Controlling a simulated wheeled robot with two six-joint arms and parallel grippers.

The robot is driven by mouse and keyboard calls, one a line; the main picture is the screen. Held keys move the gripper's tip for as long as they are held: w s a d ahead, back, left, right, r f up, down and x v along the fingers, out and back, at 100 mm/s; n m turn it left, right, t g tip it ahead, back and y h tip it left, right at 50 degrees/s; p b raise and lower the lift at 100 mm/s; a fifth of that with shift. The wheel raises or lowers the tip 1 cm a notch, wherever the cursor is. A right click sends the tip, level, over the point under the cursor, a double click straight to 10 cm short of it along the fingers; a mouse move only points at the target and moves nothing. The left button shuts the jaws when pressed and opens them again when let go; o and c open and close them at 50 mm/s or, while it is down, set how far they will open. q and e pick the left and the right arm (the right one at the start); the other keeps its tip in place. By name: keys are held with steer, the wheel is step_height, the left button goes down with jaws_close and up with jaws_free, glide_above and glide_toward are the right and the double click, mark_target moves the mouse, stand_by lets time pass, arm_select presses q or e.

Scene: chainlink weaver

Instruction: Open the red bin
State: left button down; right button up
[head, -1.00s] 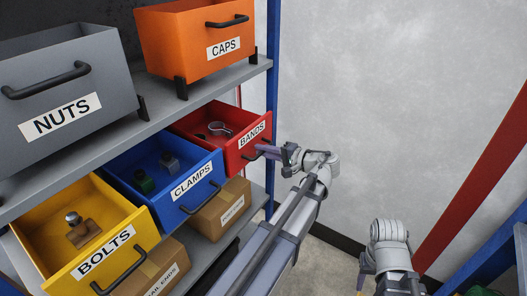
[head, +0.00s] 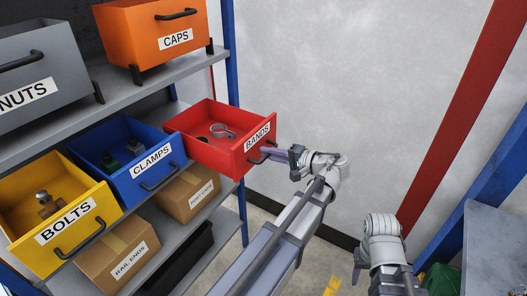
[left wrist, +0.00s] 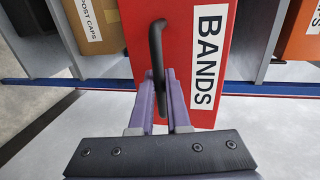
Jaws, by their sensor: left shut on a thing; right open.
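The red bin (head: 203,152), labelled BANDS, sticks out of the middle shelf past the blue bin beside it, and a metal ring-shaped band (head: 222,131) lies inside. Its black handle (left wrist: 156,55) is on the front face. My left gripper (head: 270,154) is shut on this handle; in the left wrist view its purple fingers (left wrist: 163,95) sit on both sides of the handle's lower part. My right gripper is at the bottom right of the head view, below its grey wrist (head: 383,240), with its fingertips mostly hidden.
The blue CLAMPS bin (head: 151,172) and yellow BOLTS bin (head: 65,222) stand left of the red bin, both pulled out. The orange CAPS bin (head: 150,22) is above. Cardboard boxes (head: 190,193) sit below. A blue post (head: 232,60) stands behind the red bin; free space lies toward the wall.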

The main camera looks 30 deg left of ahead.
arm_select(q)
steer(key=shift+d, duration=0.3)
steer(key=c, duration=0.9)
jaws_free()
steer(key=p+v, duration=0.1)
steer(key=v, duration=0.6)
steer(key=shift+s+d+r+p, duration=0.1)
steer(key=shift+s+d+p, duration=0.05)
steer(key=shift+d+p, duration=0.2)
